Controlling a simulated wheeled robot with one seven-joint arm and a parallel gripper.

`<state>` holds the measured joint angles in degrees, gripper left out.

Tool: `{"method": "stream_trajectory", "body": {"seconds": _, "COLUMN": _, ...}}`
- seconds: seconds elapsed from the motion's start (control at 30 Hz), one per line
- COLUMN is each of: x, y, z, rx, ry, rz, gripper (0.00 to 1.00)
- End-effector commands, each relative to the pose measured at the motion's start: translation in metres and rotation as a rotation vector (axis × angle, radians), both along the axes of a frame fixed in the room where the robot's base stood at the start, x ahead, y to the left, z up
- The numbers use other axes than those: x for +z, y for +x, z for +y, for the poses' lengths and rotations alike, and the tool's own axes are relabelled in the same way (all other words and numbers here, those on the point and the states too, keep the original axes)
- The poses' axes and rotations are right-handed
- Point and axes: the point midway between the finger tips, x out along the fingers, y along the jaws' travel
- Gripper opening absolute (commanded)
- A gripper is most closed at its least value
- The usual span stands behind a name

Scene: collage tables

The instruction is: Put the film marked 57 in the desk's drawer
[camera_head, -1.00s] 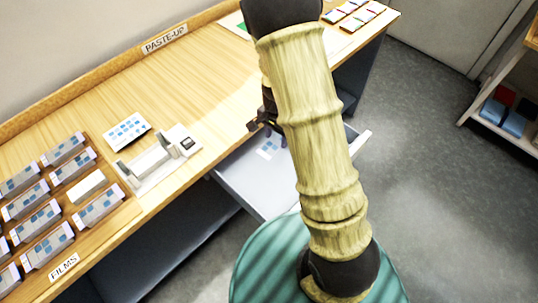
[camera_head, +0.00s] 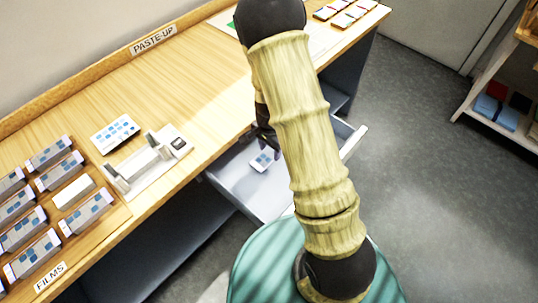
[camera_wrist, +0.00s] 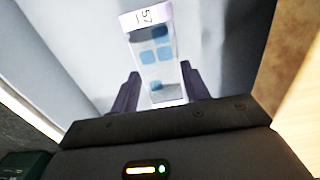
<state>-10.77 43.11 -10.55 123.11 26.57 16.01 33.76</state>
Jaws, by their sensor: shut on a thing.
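The film marked 57 (camera_wrist: 154,55) is a pale card with blue squares; its number end points away from my gripper in the wrist view. My gripper (camera_wrist: 158,92) is shut on its near end, one dark finger on each side. In the head view the film (camera_head: 263,160) appears over the floor of the open drawer (camera_head: 240,178), within its walls. I cannot tell whether it touches the floor. My gripper (camera_head: 264,140) is just above it there, partly hidden by my arm. The drawer is pulled out from the desk (camera_head: 205,85), its front (camera_head: 354,143) on the right.
Several other films (camera_head: 88,212) stand in a rack by the FILMS label (camera_head: 50,277). A white device (camera_head: 148,162) and a card with blue squares (camera_head: 115,133) lie on the desk. Colour tiles (camera_head: 345,12) lie at the far end. A shelf (camera_head: 500,110) stands right.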

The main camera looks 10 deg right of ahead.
Motion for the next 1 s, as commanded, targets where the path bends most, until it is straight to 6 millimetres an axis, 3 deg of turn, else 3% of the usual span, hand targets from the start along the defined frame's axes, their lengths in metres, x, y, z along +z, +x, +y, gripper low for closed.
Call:
{"method": "stream_trajectory", "body": {"seconds": 0.3, "x": -0.003, "y": 0.000, "z": 0.001, "rx": 0.002, "ry": 0.000, "rz": 0.000, "gripper": 0.25}}
{"method": "stream_trajectory", "body": {"seconds": 0.6, "x": -0.038, "y": 0.000, "z": 0.003, "rx": 0.005, "ry": 0.001, "rz": 0.001, "gripper": 0.25}}
{"method": "stream_trajectory", "body": {"seconds": 0.97, "x": -0.041, "y": 0.000, "z": 0.003, "rx": 0.007, "ry": 0.001, "rz": -0.001, "gripper": 0.25}}
{"method": "stream_trajectory", "body": {"seconds": 1.0, "x": -0.040, "y": 0.000, "z": 0.003, "rx": 0.006, "ry": 0.001, "rz": -0.001, "gripper": 0.52}}
